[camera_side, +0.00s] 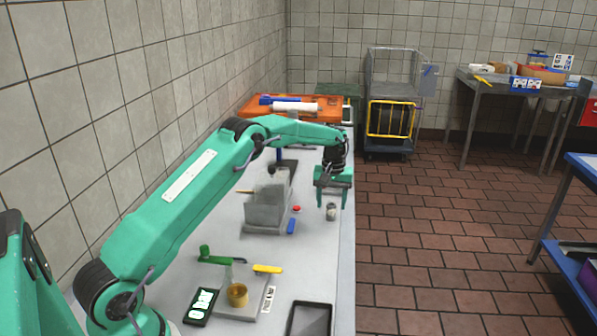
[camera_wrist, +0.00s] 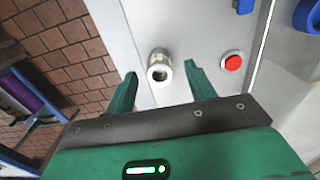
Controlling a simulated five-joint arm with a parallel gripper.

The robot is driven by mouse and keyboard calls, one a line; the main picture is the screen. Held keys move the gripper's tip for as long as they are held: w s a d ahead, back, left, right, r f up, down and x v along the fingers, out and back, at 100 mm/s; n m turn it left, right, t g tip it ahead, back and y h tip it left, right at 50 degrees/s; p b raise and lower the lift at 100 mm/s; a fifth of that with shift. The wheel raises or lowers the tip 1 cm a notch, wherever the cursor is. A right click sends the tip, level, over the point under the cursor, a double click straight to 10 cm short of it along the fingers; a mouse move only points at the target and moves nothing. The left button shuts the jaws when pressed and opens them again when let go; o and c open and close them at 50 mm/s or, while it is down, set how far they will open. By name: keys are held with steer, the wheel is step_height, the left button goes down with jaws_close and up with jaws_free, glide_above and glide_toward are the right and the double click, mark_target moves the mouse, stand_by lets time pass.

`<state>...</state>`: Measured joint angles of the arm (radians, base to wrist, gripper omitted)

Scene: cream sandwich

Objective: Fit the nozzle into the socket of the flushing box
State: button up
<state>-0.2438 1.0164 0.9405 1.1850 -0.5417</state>
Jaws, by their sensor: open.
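The nozzle, as I take it, is a short pale metal cylinder (camera_side: 331,212) standing upright near the right edge of the bench. In the wrist view it (camera_wrist: 159,66) shows its round open end, between the fingertips in the picture. My gripper (camera_side: 332,204) is open and points down over it; it also shows in the wrist view (camera_wrist: 160,71). There is a gap on both sides of the nozzle, and no finger is seen to touch it. The flushing box seems to be the grey open box (camera_side: 265,212) left of my gripper. Its socket cannot be made out.
A grey board with a yellow cup (camera_side: 237,294) and a black tray (camera_side: 310,320) are nearer the camera. An orange tray (camera_side: 250,108) stands at the back. The bench drops off at right.

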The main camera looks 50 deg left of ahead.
steer(key=shift+f, duration=1.15)
steer(key=c, duration=1.1)
steer(key=shift+r, duration=0.2)
steer(key=shift+r, duration=0.6)
steer(key=r, duration=0.3)
steer(key=shift+d, duration=0.2)
steer(key=s+d+r, duration=0.1)
steer(key=d+r, duration=0.1)
steer(key=d, duration=0.1)
steer(key=s+d+r, duration=0.1)
steer(key=d+r, duration=0.1)
steer(key=d, duration=0.2)
steer(key=s+d+r, duration=0.1)
steer(key=d+r, duration=0.1)
steer(key=d, duration=0.1)
steer(key=shift+s+d+r, duration=0.25)
steer(key=shift+d, duration=0.15)
